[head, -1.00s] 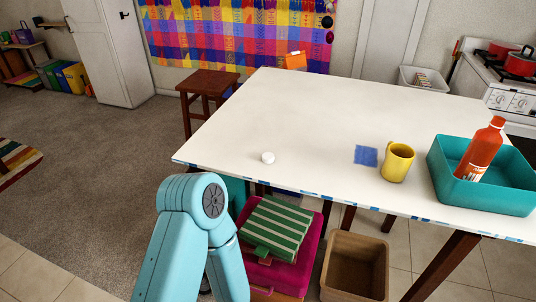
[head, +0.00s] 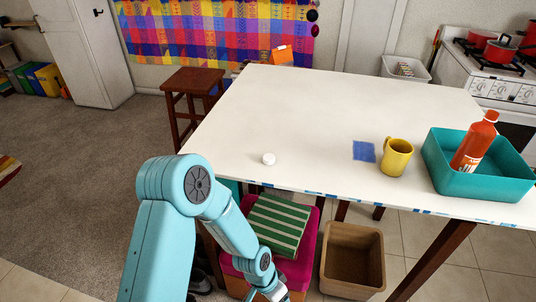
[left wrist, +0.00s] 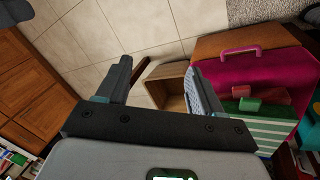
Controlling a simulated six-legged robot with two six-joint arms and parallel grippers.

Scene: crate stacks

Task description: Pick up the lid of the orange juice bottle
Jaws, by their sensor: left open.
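A small white round lid (head: 268,158) lies on the white table (head: 330,110), near its front edge. The orange juice bottle (head: 474,145) stands tilted in a teal tray (head: 485,186) at the table's right. In the head view my left arm hangs in front of the table, below the lid, with its wrist at the bottom edge; its fingertips are out of that view. In the left wrist view my left gripper (left wrist: 160,67) is open and empty, above the floor and boxes. The lid does not show there. My right gripper is not in view.
A yellow mug (head: 396,158) and a blue cloth square (head: 364,151) are right of the lid. Below the table edge stand a green striped box (head: 277,222) on a pink one and a brown bin (head: 352,262).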

